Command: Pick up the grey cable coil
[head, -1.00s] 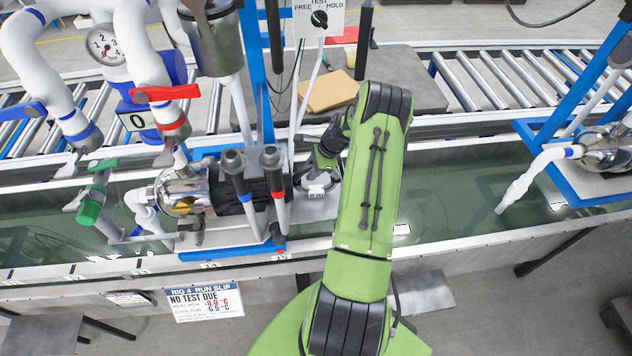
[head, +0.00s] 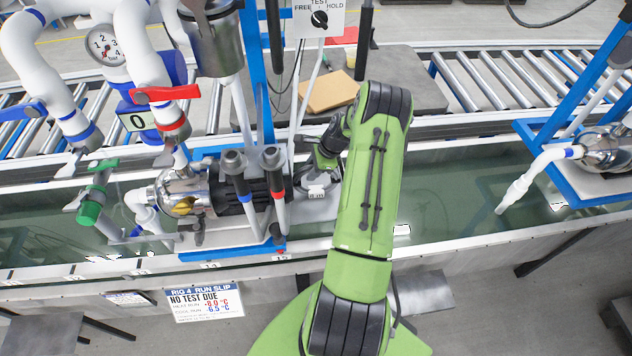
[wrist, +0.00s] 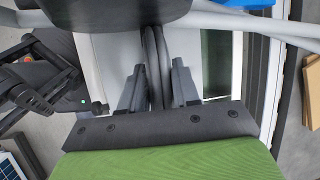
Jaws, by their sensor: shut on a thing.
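The grey cable coil (wrist: 153,50) shows in the wrist view as dark grey strands running between the two fingers. My gripper (wrist: 158,88) is shut on these strands, with one finger on each side. In the head view my gripper (head: 318,172) points down just right of the pump, at the rig's base plate. A light grey piece of the coil with a small white tag (head: 316,191) shows below it there. Most of the coil is hidden by my wrist, and I cannot tell if it is clear of the plate.
The pump (head: 187,188) and two upright dark-capped handles (head: 254,172) stand close left of my gripper. A blue post (head: 262,80) rises behind, beside thin hanging rods. A cardboard piece (head: 330,91) lies on the grey slab behind. The green-water trough (head: 450,195) is open to the right.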

